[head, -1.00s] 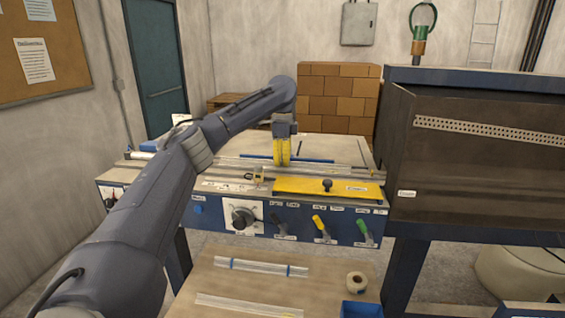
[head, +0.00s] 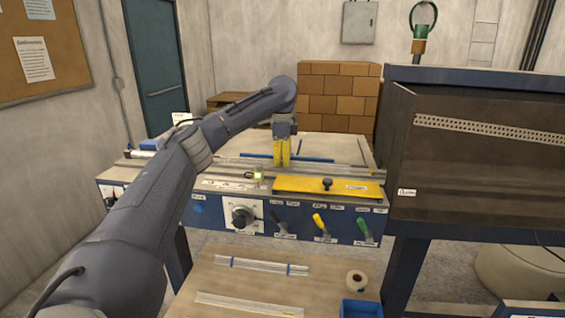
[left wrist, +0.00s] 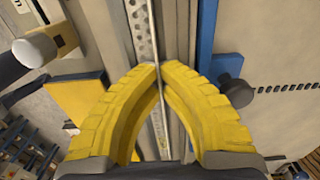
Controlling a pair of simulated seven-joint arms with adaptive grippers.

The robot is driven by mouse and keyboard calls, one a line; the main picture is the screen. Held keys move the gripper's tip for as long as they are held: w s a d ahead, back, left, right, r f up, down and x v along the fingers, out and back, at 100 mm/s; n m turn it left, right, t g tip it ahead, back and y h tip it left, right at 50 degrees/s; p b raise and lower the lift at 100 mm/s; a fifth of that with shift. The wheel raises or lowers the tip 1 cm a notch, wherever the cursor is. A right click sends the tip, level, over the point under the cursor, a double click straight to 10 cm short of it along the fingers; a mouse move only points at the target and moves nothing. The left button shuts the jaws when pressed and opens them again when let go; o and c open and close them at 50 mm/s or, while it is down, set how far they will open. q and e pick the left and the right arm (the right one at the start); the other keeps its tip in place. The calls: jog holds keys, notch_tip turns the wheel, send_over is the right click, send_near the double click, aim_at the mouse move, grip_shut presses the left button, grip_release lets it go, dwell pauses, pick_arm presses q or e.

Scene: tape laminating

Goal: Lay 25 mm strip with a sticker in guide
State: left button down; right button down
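My left gripper (head: 282,152) stands over the laminating machine's guide rail (head: 235,165), its yellow fingers pointing down. In the left wrist view its fingertips (left wrist: 158,68) meet above the metal guide (left wrist: 178,30). A thin pale line runs lengthwise under and between the fingers; I cannot tell whether it is a strip or a guide edge, or whether the tips pinch it. A clear strip bundle with blue bands (head: 262,266) lies on the lower bench, and another pale strip (head: 250,303) lies nearer. No sticker can be made out. My right gripper is not in view.
A yellow plate with a black knob (head: 310,186) lies along the machine's front. A dial (head: 243,216) and coloured levers sit below it. A tape roll (head: 356,281) and a blue bin (head: 360,309) are on the bench's right. A dark cabinet (head: 480,150) stands at right.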

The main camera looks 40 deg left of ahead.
pick_arm(q)
jog(key=c, duration=1.5)
grip_release()
jog(key=shift+r, duration=3)
